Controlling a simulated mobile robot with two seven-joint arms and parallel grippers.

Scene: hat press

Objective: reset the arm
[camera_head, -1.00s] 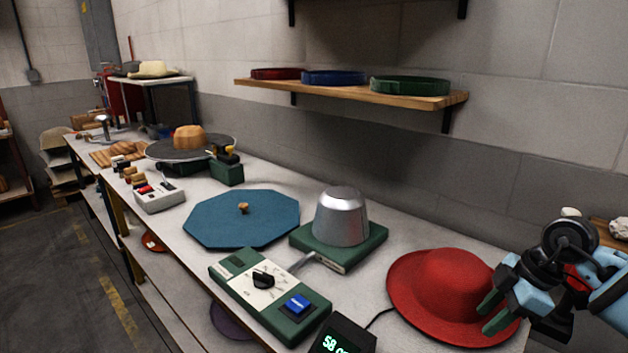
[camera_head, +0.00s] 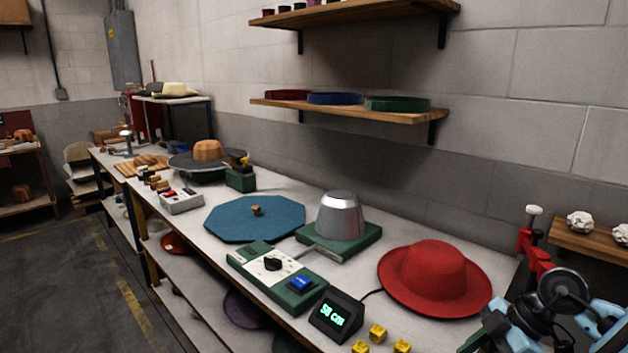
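My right arm comes in at the lower right. My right gripper (camera_head: 492,336) is partly cut off by the bottom edge, so the gap between its fingertips does not show clearly. It is in front of and to the right of the red felt hat (camera_head: 435,275), apart from it. The hat lies brim down on the white workbench, and nothing holds it. My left gripper is not in view.
A silver dome (camera_head: 341,216) on a green base stands left of the hat. A control box (camera_head: 278,278), a display (camera_head: 337,316) and several yellow cubes (camera_head: 378,333) line the front edge. A red clamp (camera_head: 532,245) stands behind my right arm. A blue octagonal board (camera_head: 254,219) lies farther left.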

